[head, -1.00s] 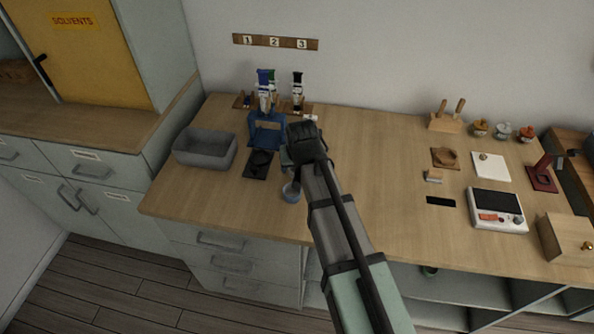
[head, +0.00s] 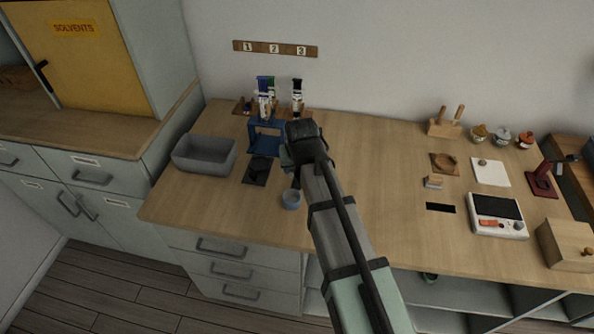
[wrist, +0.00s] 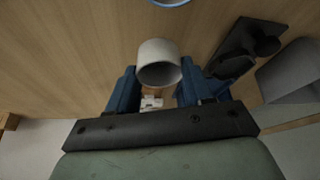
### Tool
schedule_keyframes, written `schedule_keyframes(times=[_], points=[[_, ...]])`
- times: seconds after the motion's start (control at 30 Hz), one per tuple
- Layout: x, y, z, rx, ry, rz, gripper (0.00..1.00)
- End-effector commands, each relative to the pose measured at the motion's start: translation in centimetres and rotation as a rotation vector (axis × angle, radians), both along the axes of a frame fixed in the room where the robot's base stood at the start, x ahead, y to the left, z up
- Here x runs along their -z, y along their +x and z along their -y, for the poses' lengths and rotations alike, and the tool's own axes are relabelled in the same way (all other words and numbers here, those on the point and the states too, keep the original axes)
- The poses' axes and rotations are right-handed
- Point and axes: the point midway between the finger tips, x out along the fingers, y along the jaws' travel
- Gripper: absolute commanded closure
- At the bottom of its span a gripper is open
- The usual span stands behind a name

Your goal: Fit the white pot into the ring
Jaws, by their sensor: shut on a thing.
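The white pot (wrist: 159,58), a short pale cylinder, is between the blue fingertips of my gripper (wrist: 157,82) in the wrist view. My gripper is shut on it, and its dark open end faces the wrist camera. In the head view my gripper (head: 300,150) is over the left part of the bench and hides the pot. A round blue-grey piece (head: 291,200) stands on the bench in front of it; its blue rim (wrist: 168,2) is cut off at the top of the wrist view. I cannot tell which is the ring.
A grey bin (head: 204,155), a black plate with a knob (head: 258,170) and a blue stand (head: 265,136) are left of my gripper. Bottles (head: 297,95) stand behind. A scale (head: 497,213) and a wooden box (head: 566,240) are far right. The middle of the bench is clear.

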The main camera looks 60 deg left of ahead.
Motion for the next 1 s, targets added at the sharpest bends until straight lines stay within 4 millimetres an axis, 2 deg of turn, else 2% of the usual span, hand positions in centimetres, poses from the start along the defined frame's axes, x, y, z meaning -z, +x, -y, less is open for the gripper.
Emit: schedule_keyframes(times=[0.1, 0.33, 0.53, 0.67, 0.77, 0.9, 1.0], points=[[-2.0, 0.0, -0.1, 0.000, 0.002, 0.001, 0.78], [-5.4, 0.0, -0.1, 0.000, 0.001, 0.000, 0.78], [-7.1, -0.2, -0.1, -0.003, -0.001, 0.000, 0.78], [-7.4, -1.8, -0.7, -0.026, -0.004, -0.001, 0.78], [-7.0, -3.9, -1.9, -0.058, -0.012, -0.003, 0.78], [-6.3, -6.6, -5.5, -0.104, -0.026, -0.005, 0.78], [-6.2, -7.3, -8.0, -0.116, -0.026, -0.001, 0.78]])
